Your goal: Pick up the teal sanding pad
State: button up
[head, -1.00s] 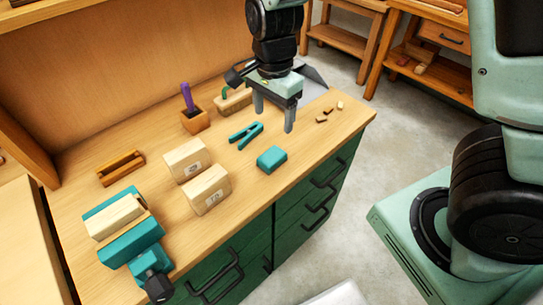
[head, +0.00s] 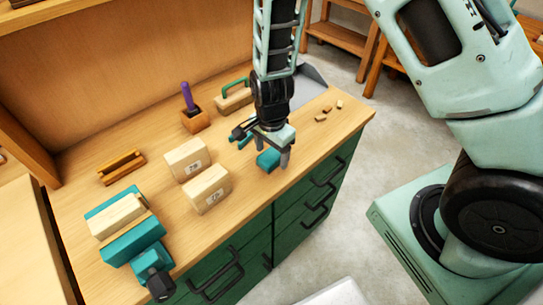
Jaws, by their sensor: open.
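The teal sanding pad (head: 267,160) is a small rounded block on the wooden bench top, near its front edge. My gripper (head: 273,162) points down over it and is open. One finger shows on the right side of the pad; the other is hard to make out behind or beside it. I cannot tell whether the fingers touch the pad. The gripper body hides part of the pad's top and back.
Two pale wooden blocks (head: 207,189) stand to the left. A teal clamp (head: 240,140) lies behind my gripper, mostly hidden. A teal vise (head: 130,236) is at the front left. Small wood scraps (head: 322,117) lie to the right on the bench (head: 338,128).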

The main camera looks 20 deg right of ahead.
aim_at(271, 155)
jog(key=shift+f, duration=0.25)
jog(key=c, duration=1.1)
jog(key=shift+r, duration=0.1)
notch_tip(271, 155, up, 10)
jog(key=shift+o, duration=0.7)
